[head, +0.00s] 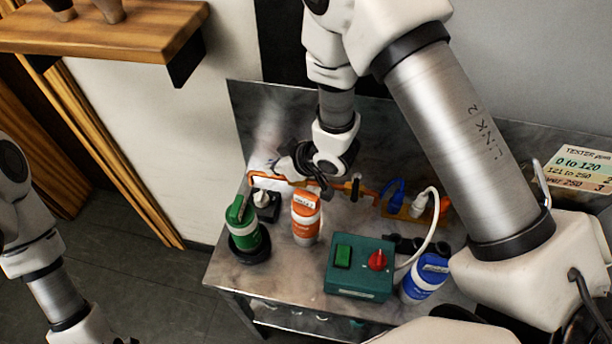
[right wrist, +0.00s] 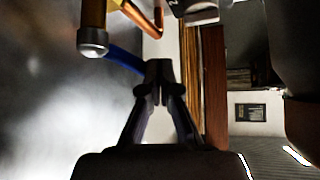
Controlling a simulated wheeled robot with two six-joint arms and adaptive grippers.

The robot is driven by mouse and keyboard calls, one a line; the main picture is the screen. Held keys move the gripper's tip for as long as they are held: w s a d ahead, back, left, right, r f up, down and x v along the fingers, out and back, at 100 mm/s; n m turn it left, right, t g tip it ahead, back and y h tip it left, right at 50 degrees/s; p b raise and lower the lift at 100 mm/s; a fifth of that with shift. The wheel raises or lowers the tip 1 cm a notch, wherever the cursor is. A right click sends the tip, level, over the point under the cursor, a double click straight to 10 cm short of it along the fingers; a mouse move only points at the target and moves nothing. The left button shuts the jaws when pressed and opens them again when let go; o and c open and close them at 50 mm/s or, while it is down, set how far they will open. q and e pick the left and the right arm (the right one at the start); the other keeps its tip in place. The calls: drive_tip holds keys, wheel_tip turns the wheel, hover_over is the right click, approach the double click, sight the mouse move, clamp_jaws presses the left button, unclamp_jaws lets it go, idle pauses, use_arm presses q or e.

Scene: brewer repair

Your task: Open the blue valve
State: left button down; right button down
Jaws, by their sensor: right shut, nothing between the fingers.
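In the right wrist view a blue valve handle (right wrist: 125,59) slants from beside a metal-capped copper pipe (right wrist: 93,28) towards my right gripper (right wrist: 158,72). The gripper's fingers are shut and empty, their tips right by the handle's end; I cannot tell whether they touch. In the head view my right gripper (head: 326,188) is over the orange-copper pipe (head: 273,179) at the back of the metal table, and the arm and gripper hide the blue handle there. Only a dark edge of my left gripper shows at the bottom left.
A blue plug (head: 393,192) and a white plug are at the back. A wooden shelf (head: 120,35) is upper left.

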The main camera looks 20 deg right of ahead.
idle(0.6)
drive_tip(key=v, duration=1.2)
drive_tip(key=shift+a, duration=0.1)
